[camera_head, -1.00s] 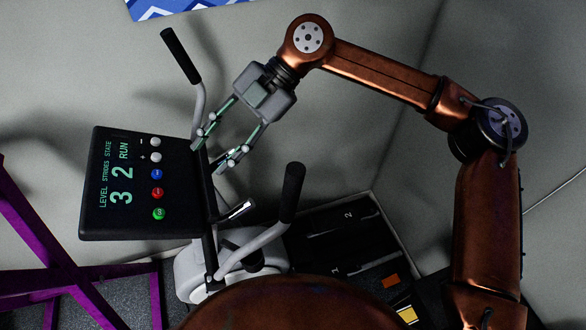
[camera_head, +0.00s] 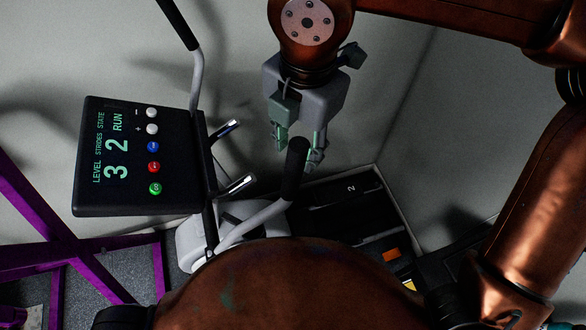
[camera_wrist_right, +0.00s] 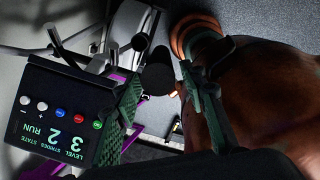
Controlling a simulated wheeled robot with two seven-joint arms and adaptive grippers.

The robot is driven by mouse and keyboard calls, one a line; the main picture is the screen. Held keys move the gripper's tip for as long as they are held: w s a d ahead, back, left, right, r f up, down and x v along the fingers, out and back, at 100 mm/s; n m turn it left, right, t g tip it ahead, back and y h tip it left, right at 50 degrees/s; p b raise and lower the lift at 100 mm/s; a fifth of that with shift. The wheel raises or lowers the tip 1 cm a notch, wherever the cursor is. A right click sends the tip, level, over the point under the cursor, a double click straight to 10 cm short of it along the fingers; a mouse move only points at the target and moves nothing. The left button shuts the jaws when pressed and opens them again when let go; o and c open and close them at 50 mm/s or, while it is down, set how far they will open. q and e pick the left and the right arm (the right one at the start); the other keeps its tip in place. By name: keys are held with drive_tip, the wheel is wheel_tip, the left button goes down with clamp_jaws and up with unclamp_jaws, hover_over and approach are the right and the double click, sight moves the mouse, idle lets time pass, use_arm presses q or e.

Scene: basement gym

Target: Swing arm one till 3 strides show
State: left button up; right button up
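The exercise machine's console (camera_head: 140,185) reads level 3, strides 2, state RUN; the same readout shows in the right wrist view (camera_wrist_right: 58,112). A swing arm with a black grip (camera_head: 293,180) rises to the right of the console. A second swing arm with a black grip (camera_head: 176,20) stands at the upper left, cut off by the frame edge. My right gripper (camera_head: 299,145) is open, fingers pointing down beside the top of the nearer grip. In the right wrist view, a dark round grip end (camera_wrist_right: 158,76) shows between the spread fingers; contact is unclear. My left gripper is not in view.
Two short metal-tipped bars (camera_head: 238,184) stick out right of the console. A purple frame (camera_head: 70,248) stands at the lower left. A dark item marked 2 (camera_head: 340,205) lies low beside the grey wall at right. My body fills the bottom middle.

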sight(294, 169)
drive_tip(key=f, duration=0.3)
drive_tip(key=f+p, duration=0.1)
drive_tip(key=f, duration=0.3)
drive_tip(key=shift+w+a+f+p, duration=0.1)
drive_tip(key=shift+a+f+p, duration=0.1)
drive_tip(key=shift+p, duration=0.1)
drive_tip(key=shift+c, duration=0.6)
clamp_jaws()
drive_tip(key=shift+r, duration=0.1)
